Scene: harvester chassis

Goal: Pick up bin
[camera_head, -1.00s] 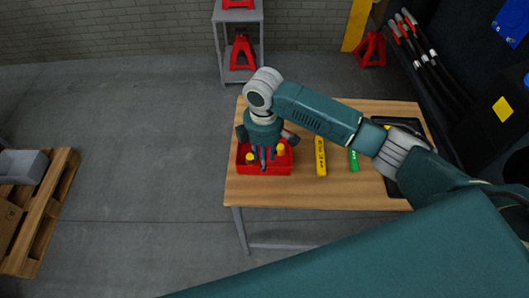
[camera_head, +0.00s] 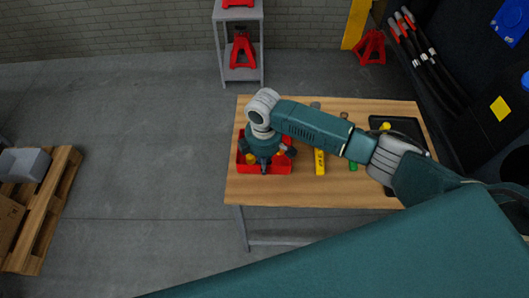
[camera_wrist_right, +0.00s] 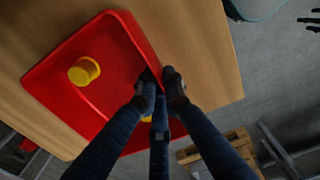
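The red bin (camera_head: 242,166) sits on the left part of the wooden table. It also shows in the right wrist view (camera_wrist_right: 65,75), with a yellow cylindrical object (camera_wrist_right: 84,71) inside. My right gripper (camera_head: 264,168) points down at the bin's front side, and its arm hides part of the bin. In the right wrist view my right gripper's fingertips (camera_wrist_right: 161,80) are close together on either side of the bin's wall, apparently closed on it. My left gripper is not in view.
The table (camera_head: 300,190) also holds a yellow tool (camera_head: 319,162), a green item (camera_head: 353,165) and a black tray (camera_head: 408,124). A grey shelf with red stands (camera_head: 240,50) is behind. A pallet (camera_head: 45,215) lies at left. Open floor surrounds the table's left side.

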